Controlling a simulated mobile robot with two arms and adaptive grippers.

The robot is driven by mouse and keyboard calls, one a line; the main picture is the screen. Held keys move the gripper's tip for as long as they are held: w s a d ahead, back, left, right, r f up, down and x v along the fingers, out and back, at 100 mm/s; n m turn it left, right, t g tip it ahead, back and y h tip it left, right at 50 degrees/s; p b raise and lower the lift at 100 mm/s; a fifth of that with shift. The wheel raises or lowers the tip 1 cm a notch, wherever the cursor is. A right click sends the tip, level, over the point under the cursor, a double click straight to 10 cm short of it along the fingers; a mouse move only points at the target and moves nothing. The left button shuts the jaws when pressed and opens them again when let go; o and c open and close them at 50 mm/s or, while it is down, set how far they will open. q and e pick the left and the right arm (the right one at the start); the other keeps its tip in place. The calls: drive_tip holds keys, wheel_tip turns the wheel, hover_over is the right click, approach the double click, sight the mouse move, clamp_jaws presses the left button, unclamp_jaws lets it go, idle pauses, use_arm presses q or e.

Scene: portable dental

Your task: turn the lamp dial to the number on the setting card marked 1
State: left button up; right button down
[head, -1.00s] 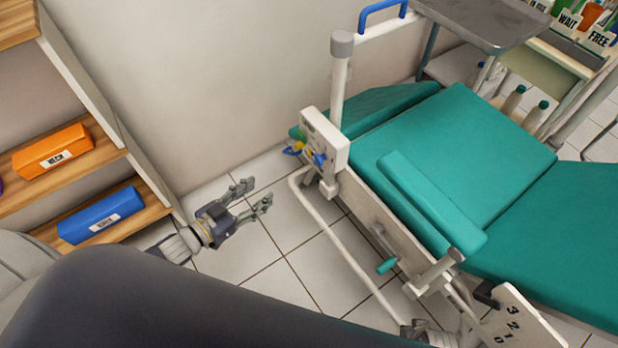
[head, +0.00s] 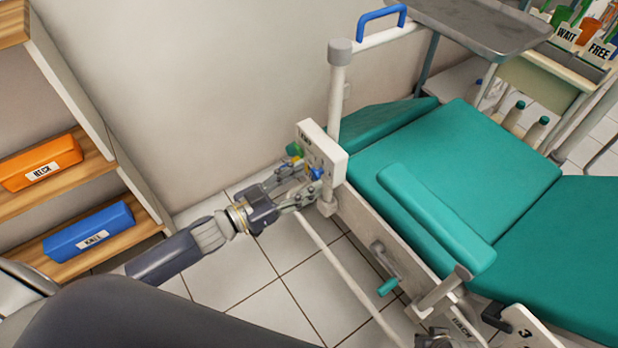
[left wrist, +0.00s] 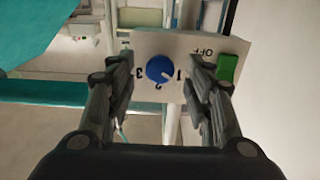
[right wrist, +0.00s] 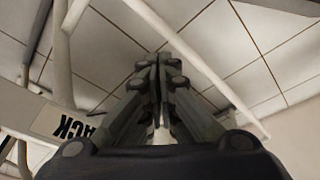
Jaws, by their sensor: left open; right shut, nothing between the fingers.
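The lamp dial is a blue knob (left wrist: 160,69) on a white panel (head: 321,146), with 1, 2 and 3 around it. Its white mark appears to point between 1 and 2 in the left wrist view. The knob also shows in the head view (head: 317,173). My left gripper (head: 301,184) is open at the panel, with one finger on each side of the knob; contact is not clear. My right gripper (right wrist: 160,62) is shut and empty, low by the chair frame. I see no setting card marked 1.
A green switch (left wrist: 227,68) marked OFF sits beside the dial. The teal chair (head: 455,150) and its side crank (head: 387,287) lie to the right. Shelves with an orange box (head: 42,163) and a blue box (head: 90,231) stand at left.

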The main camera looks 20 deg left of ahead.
use_arm(q)
drive_tip(key=shift+x, duration=1)
use_arm(e)
drive_tip(key=shift+r, duration=0.35)
use_arm(q)
drive_tip(key=c, duration=1)
drive_tip(key=shift+c, duration=0.2)
